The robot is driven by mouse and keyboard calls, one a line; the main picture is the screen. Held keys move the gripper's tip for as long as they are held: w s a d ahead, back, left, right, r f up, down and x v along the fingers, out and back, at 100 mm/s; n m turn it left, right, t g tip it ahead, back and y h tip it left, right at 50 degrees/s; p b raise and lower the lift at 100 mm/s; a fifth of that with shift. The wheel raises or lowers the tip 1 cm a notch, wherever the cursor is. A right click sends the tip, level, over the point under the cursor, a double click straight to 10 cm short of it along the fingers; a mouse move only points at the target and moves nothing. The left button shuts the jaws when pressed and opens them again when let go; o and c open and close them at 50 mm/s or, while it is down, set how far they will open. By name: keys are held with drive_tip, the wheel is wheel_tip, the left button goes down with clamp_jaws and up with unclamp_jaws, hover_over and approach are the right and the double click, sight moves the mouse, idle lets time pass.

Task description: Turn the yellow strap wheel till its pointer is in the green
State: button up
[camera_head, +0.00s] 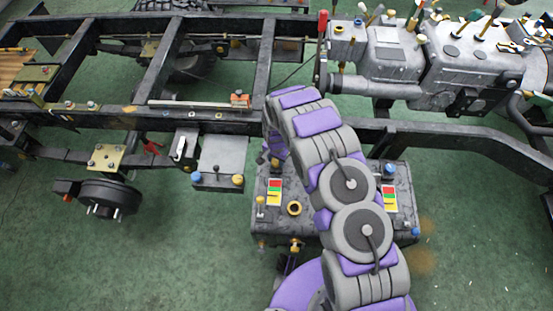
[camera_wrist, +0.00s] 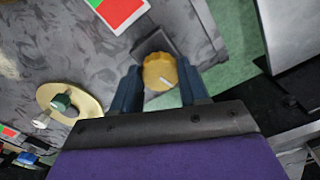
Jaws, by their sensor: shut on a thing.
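The yellow strap wheel (camera_wrist: 160,73) sits between the two dark fingers of my gripper (camera_wrist: 158,70) in the wrist view. It is round with a scalloped rim. A short pale mark, perhaps its pointer, shows on its lower right face. My gripper is shut on the wheel, one finger on each side. A red and green label (camera_wrist: 120,10) lies at the upper left on the grey surface, partly cut off by the frame. I cannot tell which zone the pointer is in.
A pale yellow disc (camera_wrist: 75,104) with a green-tipped knob stands left of my gripper. In the head view a dark chassis rail (camera_head: 200,127) runs behind the tank, and an engine block (camera_head: 455,65) stands at the upper right. Green floor is open at the lower left.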

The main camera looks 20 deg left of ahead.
drive_tip(key=shift+a, duration=0.1)
drive_tip(key=o, duration=1.1)
drive_tip(key=shift+c, duration=0.2)
drive_tip(key=shift+r, duration=0.5)
wheel_tip(320, 180, up, 16)
drive_tip(key=p, duration=0.2)
drive_tip(key=shift+r+p, duration=0.15)
drive_tip(key=shift+p, duration=0.15)
drive_tip(key=shift+a, duration=0.1)
